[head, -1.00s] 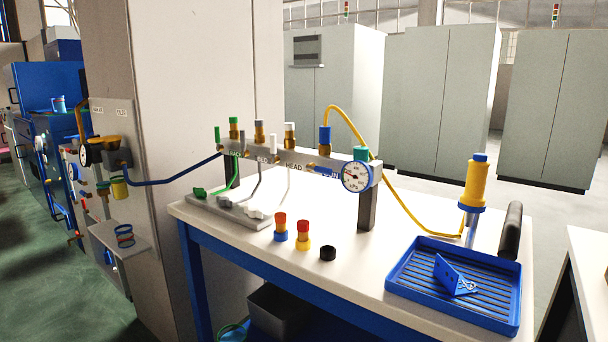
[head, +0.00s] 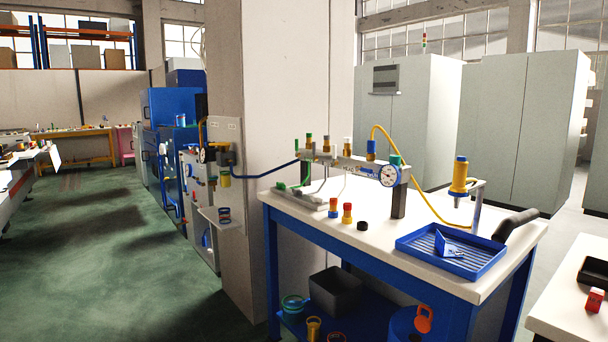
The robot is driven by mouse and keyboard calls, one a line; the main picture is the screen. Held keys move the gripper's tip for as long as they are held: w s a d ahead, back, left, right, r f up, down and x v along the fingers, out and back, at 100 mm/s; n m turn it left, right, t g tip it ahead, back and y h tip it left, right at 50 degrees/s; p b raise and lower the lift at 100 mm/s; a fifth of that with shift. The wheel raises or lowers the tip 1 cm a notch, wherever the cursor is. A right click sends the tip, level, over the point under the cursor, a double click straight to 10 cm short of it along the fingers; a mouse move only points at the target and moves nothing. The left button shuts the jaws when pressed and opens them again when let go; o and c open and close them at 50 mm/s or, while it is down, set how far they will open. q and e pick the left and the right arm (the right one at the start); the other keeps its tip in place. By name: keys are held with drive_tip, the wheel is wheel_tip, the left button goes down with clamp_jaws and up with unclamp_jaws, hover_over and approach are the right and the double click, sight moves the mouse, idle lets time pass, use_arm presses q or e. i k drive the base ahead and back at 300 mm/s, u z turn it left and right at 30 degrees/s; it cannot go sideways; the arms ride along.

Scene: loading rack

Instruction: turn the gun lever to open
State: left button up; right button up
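A grey manifold bar (head: 343,163) stands on the white-topped bench in the head view. It carries several coloured fittings, and small levers lie along its front. A blue lever (head: 368,172) lies along the bar just left of the round gauge (head: 389,176), below a blue-topped fitting (head: 371,149) with a yellow hose (head: 405,160). The labels are too small to read now, so I cannot tell for certain which lever is the gun's. A yellow, blue-capped tool (head: 459,178) stands upright in a holder at the hose's other end. Neither gripper is in view.
A blue ribbed tray (head: 422,243) with a blue bracket sits at the bench's front right. Coloured caps (head: 347,213) stand on the bench. A pillar (head: 282,100) rises behind its left end. Another white table (head: 570,308) is at right. Green floor at left is open.

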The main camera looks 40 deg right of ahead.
sight(369, 171)
drive_tip(key=u, duration=0.25)
drive_tip(key=i, duration=1.45)
drive_tip(key=z, duration=1)
drive_tip(key=i, duration=1.15)
drive_tip(key=z, duration=1.15)
